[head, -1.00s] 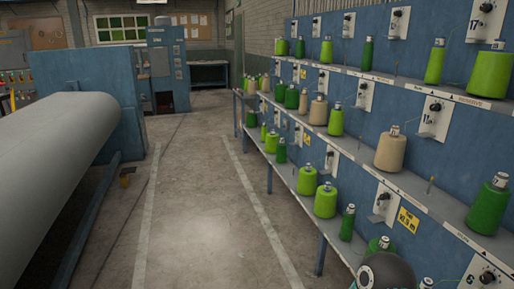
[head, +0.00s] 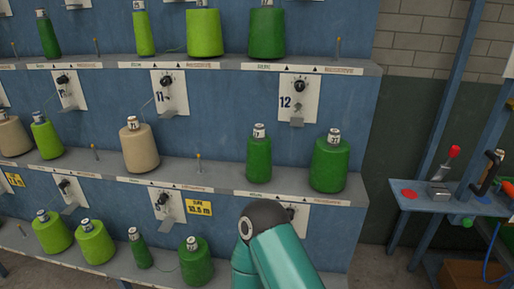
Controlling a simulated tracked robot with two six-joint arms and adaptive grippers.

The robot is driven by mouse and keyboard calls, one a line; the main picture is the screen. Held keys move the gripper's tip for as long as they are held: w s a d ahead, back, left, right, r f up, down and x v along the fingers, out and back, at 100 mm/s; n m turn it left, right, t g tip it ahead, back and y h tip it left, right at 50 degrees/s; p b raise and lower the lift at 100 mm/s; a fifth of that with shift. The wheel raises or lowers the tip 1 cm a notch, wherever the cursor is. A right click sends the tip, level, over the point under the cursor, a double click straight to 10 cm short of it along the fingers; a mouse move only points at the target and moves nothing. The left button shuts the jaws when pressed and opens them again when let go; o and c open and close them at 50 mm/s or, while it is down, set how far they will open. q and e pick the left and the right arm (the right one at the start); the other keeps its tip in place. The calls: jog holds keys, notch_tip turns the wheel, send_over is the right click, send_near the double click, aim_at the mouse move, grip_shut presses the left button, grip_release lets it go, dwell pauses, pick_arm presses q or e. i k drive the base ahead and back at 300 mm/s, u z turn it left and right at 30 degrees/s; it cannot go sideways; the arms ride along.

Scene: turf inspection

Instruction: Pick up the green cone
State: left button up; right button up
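Several green cones of yarn stand on the shelves of a blue rack in the head view. On the middle shelf are a dark green cone (head: 259,160), a wider dark green cone (head: 330,165) to its right, and a light green cone (head: 47,138) at the left. On the top shelf are light green cones (head: 204,32) and a wide dark green one (head: 267,32). On the lower shelf are light green cones (head: 95,242) and dark green ones (head: 196,262). Neither gripper is in view; a teal link of my arm covers part of the lower shelf.
Beige cones (head: 140,146) stand among the green ones. Thin pegs (head: 198,165) stick up from the shelves. Right of the rack is a blue bench (head: 450,203) with tools, including a red-handled one (head: 445,163).

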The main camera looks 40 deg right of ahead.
aim_at(259, 165)
jog(key=z, duration=0.3)
jog(key=i, duration=0.85)
jog(key=z, duration=0.4)
jog(key=k, duration=0.85)
jog(key=z, duration=0.2)
jog(key=i, duration=0.85)
